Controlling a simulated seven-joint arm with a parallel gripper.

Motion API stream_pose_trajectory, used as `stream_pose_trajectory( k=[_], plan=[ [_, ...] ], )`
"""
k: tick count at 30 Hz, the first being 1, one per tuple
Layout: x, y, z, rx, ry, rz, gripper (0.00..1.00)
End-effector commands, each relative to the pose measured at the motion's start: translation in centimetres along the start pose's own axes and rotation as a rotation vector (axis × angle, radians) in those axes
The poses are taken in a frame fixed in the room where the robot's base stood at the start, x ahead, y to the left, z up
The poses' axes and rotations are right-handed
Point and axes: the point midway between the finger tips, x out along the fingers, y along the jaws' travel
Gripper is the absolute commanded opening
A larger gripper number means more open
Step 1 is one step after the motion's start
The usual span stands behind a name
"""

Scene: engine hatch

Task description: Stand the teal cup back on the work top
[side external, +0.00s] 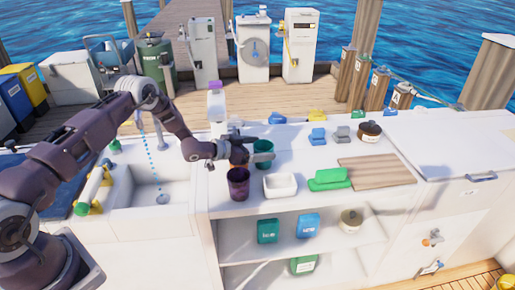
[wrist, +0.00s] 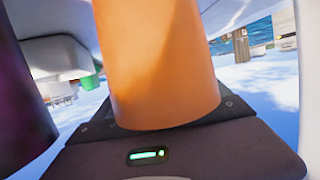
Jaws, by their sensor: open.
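The teal cup (side external: 263,146) is at the tip of my gripper (side external: 262,155) in the side view, over the back part of the white work top (side external: 315,205). I cannot tell whether the cup touches the top. My gripper points right and is open; whether both fingers straddle the cup is unclear. In the wrist view, a large orange cylinder (wrist: 157,65) blocks the middle, and neither fingertips nor teal cup can be made out.
A dark purple cup (side external: 238,184) stands just in front of my gripper. A white tray (side external: 280,186), a green block (side external: 329,179) and a wooden board (side external: 376,171) lie to the right. A white bottle (side external: 216,108) stands behind. The sink (side external: 150,185) is at left.

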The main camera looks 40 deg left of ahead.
Motion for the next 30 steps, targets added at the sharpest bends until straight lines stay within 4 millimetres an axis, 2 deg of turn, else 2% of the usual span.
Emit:
stream_pose_trajectory(
  k=[1, 5, 15, 21, 25, 30],
  plan=[
    [-0.2, 0.3, 1.6, -0.008, -0.037, 0.002, 0.85],
    [-1.0, 0.2, 0.6, -0.01, -0.038, 0.001, 0.85],
    [-8.5, 0.1, -0.1, -0.009, -0.027, 0.0, 0.85],
    [-11.6, 0.1, -0.3, -0.007, -0.022, -0.001, 0.85],
    [-12.4, 0.1, -0.4, -0.007, -0.02, 0.001, 0.85],
    [-12.5, 0.1, -0.4, -0.006, -0.019, 0.001, 0.85]
  ],
)
